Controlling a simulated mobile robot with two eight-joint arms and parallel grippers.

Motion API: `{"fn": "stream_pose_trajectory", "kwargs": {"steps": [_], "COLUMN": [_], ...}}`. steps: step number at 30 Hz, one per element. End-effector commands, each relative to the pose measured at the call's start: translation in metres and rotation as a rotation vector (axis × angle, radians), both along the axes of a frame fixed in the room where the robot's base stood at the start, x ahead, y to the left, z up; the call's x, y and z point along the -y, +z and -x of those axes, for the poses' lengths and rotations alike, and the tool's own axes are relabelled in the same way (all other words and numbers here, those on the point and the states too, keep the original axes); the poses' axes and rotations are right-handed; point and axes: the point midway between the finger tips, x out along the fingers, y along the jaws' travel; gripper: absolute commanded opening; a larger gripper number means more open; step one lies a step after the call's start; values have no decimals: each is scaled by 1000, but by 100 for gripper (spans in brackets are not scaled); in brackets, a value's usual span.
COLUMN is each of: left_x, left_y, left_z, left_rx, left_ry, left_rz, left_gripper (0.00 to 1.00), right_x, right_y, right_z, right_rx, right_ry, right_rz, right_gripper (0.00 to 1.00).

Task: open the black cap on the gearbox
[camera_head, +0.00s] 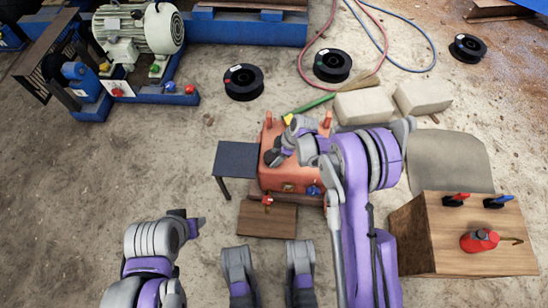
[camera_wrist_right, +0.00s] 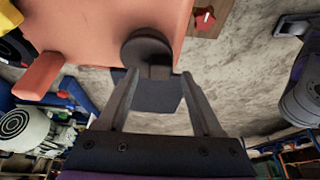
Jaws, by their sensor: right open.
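The gearbox (camera_head: 289,176) is an orange-red box on the ground, seen from above. Its black cap (camera_wrist_right: 147,48) is a dark round knob on a short stem, at the gearbox edge in the right wrist view. My right gripper (camera_wrist_right: 158,76) is open, with its two grey fingers apart and the cap's stem between or just beyond the fingertips; I cannot tell whether they touch. In the head view my right gripper (camera_head: 274,156) is at the gearbox's upper left, and my arm covers part of the box.
A small dark table (camera_head: 237,158) stands left of the gearbox. A wooden board (camera_head: 267,220) lies in front. A wooden box (camera_head: 470,245) with a red oil can (camera_head: 479,241) is at right. Pale blocks (camera_head: 364,106) lie behind. Open ground is at left.

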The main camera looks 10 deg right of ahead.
Motion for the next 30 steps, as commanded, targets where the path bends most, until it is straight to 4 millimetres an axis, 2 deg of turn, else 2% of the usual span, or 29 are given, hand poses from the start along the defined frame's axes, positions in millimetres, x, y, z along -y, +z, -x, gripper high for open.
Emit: {"fn": "stream_pose_trajectory", "kwargs": {"steps": [4,13,14,24,25,30], "left_x": [0,0,0,0,0,0], "left_y": [-2,-2,-2,-2,-2,-2], "left_z": [0,0,0,0,0,0], "left_rx": [1,1,1,1,1,1], "left_ry": [0,0,0,0,0,0], "left_rz": [0,0,0,0,0,0], "left_gripper": [50,50,50,50,50,50], "right_x": [-4,-5,-5,-5,-5,-5], "right_y": [-11,-12,-12,-12,-12,-12], "right_z": [-1,-1,-1,-1,-1,-1], "right_rx": [0,0,0,0,0,0], "right_ry": [1,0,0,0,0,0], "right_rz": [0,1,1,0,0,0], "right_gripper": [68,68,64,3,0,0]}}
